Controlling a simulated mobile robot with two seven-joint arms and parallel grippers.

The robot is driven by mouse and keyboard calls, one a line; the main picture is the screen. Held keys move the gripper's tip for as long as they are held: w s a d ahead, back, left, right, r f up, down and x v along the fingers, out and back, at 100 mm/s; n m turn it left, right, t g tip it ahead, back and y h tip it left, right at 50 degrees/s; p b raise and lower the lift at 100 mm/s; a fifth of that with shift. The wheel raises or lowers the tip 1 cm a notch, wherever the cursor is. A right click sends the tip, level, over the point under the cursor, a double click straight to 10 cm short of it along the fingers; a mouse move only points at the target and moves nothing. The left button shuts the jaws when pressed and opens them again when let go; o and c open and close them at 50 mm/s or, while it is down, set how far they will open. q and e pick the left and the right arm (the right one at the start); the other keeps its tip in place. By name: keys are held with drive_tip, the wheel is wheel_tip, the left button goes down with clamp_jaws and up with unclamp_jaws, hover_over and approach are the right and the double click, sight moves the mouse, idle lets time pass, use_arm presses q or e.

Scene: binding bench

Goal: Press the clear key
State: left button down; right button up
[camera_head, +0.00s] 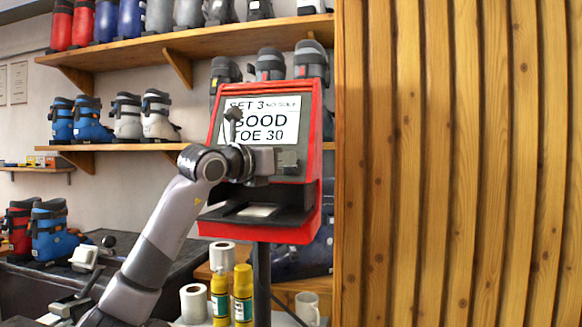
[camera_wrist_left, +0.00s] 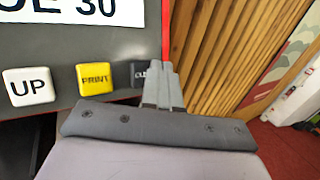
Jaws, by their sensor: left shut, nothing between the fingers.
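A red-framed machine (camera_head: 316,135) has a screen (camera_head: 290,122) with "GOOD" and "TOE 30" on it. In the left wrist view a row of keys runs below the screen: a white UP key (camera_wrist_left: 28,86), a yellow PRINT key (camera_wrist_left: 95,78) and a dark key (camera_wrist_left: 141,73) whose lettering is partly covered, seemingly the clear key. My left gripper (camera_head: 288,160) is shut and empty in front of the machine below the screen. In the left wrist view its fingertips (camera_wrist_left: 161,68) overlap the dark key's right part. I cannot tell whether they touch it. My right gripper is not in view.
Below the machine stand yellow bottles (camera_head: 243,292), white paper rolls (camera_head: 194,302) and a white mug (camera_head: 308,308). Shelves of ski boots (camera_head: 158,115) line the wall behind. A slatted wooden wall (camera_head: 455,160) fills the right side.

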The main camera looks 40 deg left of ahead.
use_arm(q)
drive_tip(key=shift+w+a, duration=0.1)
drive_tip(key=shift+w, duration=0.1)
idle(0.7)
drive_tip(key=shift+w+a+f, duration=0.1)
drive_tip(key=shift+w+f, duration=0.1)
drive_tip(key=shift+w+a+f, duration=0.15)
drive_tip(key=shift+w+a, duration=0.05)
drive_tip(key=shift+w, duration=0.15)
idle(0.8)
drive_tip(key=shift+s+d, duration=0.1)
drive_tip(key=shift+s, duration=0.05)
drive_tip(key=shift+s+d+r, duration=0.3)
drive_tip(key=shift+s+r, duration=0.05)
drive_tip(key=shift+s, duration=0.2)
idle(0.3)
drive_tip(key=s, duration=0.1)
drive_tip(key=s+d+r, duration=0.2)
drive_tip(key=s, duration=0.1)
drive_tip(key=shift+d, duration=0.1)
